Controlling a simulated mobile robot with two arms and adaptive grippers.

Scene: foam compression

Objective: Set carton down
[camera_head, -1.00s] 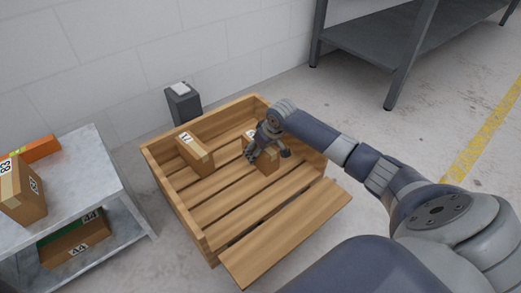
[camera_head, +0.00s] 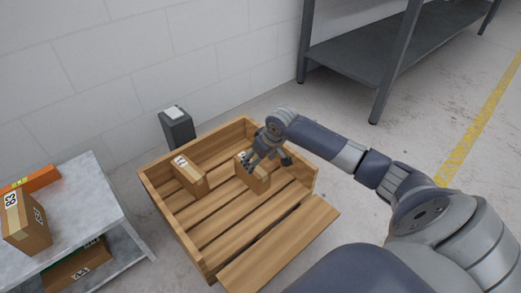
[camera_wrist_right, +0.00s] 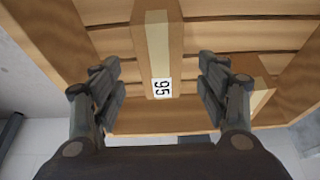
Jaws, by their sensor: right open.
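A brown carton (camera_head: 254,178) stands on the slatted floor of the wooden crate (camera_head: 178,228), toward its back right. My right gripper (camera_head: 262,160) is at the carton's top and partly hides it. My left gripper is not in view.
A second carton (camera_head: 189,177) stands in the crate, to the left. A grey metal cart (camera_head: 90,190) at left holds more boxes. A dark post (camera_head: 177,130) stands behind the crate; a grey shelf (camera_head: 375,60) is at back right. The crate's front slats are clear.

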